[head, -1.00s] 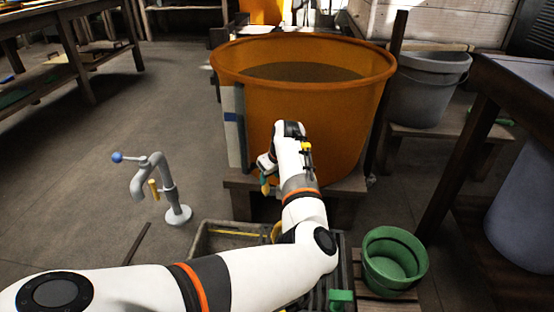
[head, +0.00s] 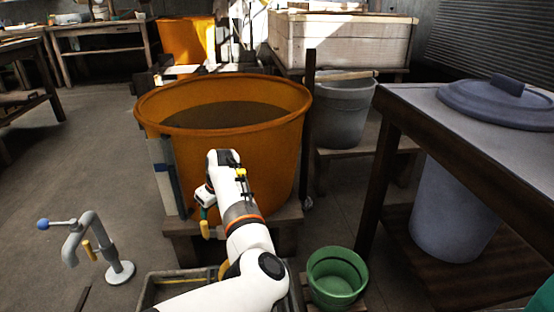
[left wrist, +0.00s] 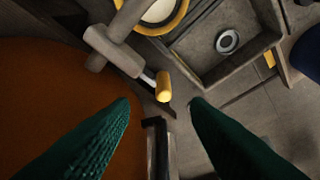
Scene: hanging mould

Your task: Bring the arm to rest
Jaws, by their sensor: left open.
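My left gripper (head: 204,213) is low in front of the left side of the orange vat (head: 238,152) in the head view, small and partly hidden by my wrist. In the left wrist view its two green fingers (left wrist: 160,105) are spread wide apart with nothing held between them. A yellow handle (left wrist: 163,86) on a grey tap (left wrist: 112,42) lies just beyond the fingertips, apart from them. The vat's orange wall (left wrist: 50,90) fills the left of that view. My right gripper is not in view.
A grey standpipe (head: 100,240) with a blue knob stands on the floor at left. A green bucket (head: 337,278) stands right of my arm, and a grey trough (head: 165,285) lies below it. A table (head: 480,140) with a grey lid is at right. The left floor is mostly clear.

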